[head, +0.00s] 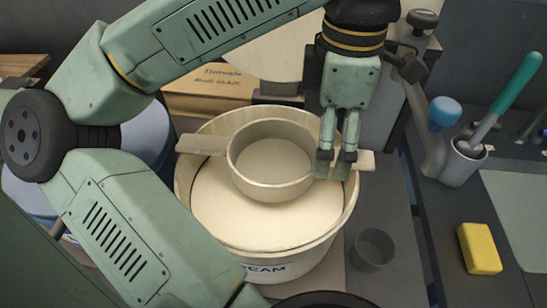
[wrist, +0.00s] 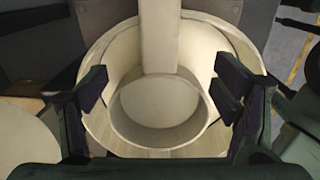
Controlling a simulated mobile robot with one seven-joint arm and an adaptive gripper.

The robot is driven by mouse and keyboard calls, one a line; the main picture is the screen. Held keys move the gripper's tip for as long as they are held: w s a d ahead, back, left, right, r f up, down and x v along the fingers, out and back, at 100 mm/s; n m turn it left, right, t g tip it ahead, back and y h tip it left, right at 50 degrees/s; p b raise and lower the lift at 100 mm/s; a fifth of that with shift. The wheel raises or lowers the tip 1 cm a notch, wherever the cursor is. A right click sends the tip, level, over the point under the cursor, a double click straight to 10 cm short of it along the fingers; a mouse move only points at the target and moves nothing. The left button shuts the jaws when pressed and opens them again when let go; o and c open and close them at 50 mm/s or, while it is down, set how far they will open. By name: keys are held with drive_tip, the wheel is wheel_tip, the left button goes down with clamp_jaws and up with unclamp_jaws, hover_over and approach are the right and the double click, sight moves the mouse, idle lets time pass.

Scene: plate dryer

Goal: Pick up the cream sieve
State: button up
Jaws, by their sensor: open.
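The cream sieve (head: 272,188) is a round, deep ring with a flat handle on the left and another on the right. It sits over the mouth of a cream bucket (head: 305,262). In the wrist view one sieve handle (wrist: 160,42) runs up the picture from the ring. My gripper (head: 336,160) is open at the sieve's right side in the head view, by the right handle, which its fingers partly cover. In the wrist view its fingers (wrist: 163,88) are spread wide on both sides, with the ring between and below them. I cannot tell whether they touch the handle.
A yellow sponge (head: 480,248) and a grey cup (head: 373,250) are at the right. A holder (head: 461,163) with a green-handled tool stands behind the sponge. A cardboard box (head: 208,92) is behind the bucket. Blue-grey containers (head: 147,132) stand left, behind my arm.

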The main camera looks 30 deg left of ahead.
wheel_tip(320, 180, down, 4)
drive_tip(key=shift+b, duration=0.95)
drive_tip(key=shift+r, duration=0.1)
drive_tip(key=shift+c, duration=0.3)
clamp_jaws()
